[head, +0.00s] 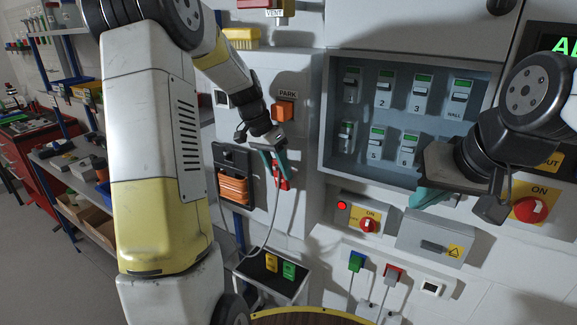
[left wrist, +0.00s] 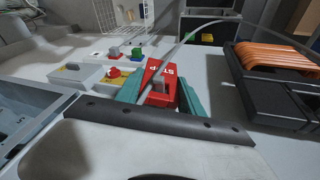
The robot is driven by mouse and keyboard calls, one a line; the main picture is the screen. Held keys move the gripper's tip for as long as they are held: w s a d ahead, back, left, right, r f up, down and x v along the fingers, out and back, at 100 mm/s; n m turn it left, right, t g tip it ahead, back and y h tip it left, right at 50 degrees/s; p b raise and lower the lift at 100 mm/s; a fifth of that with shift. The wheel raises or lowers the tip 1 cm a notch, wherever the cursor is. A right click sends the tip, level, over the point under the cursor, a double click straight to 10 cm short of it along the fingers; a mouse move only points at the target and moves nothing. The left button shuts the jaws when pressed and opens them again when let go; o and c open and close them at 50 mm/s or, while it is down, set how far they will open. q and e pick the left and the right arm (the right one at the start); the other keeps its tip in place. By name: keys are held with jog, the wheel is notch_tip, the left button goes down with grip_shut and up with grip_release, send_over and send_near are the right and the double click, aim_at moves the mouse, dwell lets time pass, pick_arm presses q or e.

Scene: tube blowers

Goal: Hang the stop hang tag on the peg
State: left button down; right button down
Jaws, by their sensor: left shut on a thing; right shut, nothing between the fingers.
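The red stop hang tag (left wrist: 162,70) with white lettering is between the teal fingers of my left gripper (left wrist: 160,92) in the left wrist view. In the head view the tag (head: 281,181) shows as a small red patch below my left gripper (head: 274,160), close to the wall panel. My left gripper is shut on it. A small grey piece shows in front of the tag's red face; I cannot tell whether it is the peg. No peg is clearly made out elsewhere. My right gripper (head: 428,196) is shut and empty below the grey breaker cabinet.
An orange block (head: 285,110) under a PARK label is just above my left gripper. An orange coil (head: 233,188) hangs at its left. A thin grey hose (head: 270,222) curves down beside the tag. The open breaker cabinet (head: 330,160) and red knob (head: 369,226) are to the right.

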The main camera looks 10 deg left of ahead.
pick_arm(q)
jog(key=c, duration=0.7)
grip_release()
jog(key=shift+o, duration=0.2)
jog(key=shift+a+r, duration=0.15)
jog(key=shift+r, duration=0.35)
jog(key=s+a, duration=0.4)
jog(key=a, duration=0.7)
jog(key=s+d+r+n+t+y, duration=0.1)
jog(key=s+d+r+n+t, duration=0.15)
jog(key=s+d+r, duration=0.65)
jog(key=s+d+r+n+t, duration=0.2)
jog(key=s+d+n, duration=0.1)
jog(key=s, duration=0.9)
jog(key=shift+s+d, duration=0.15)
jog(key=shift+d, duration=0.3)
jog(key=shift+n+t, duration=0.25)
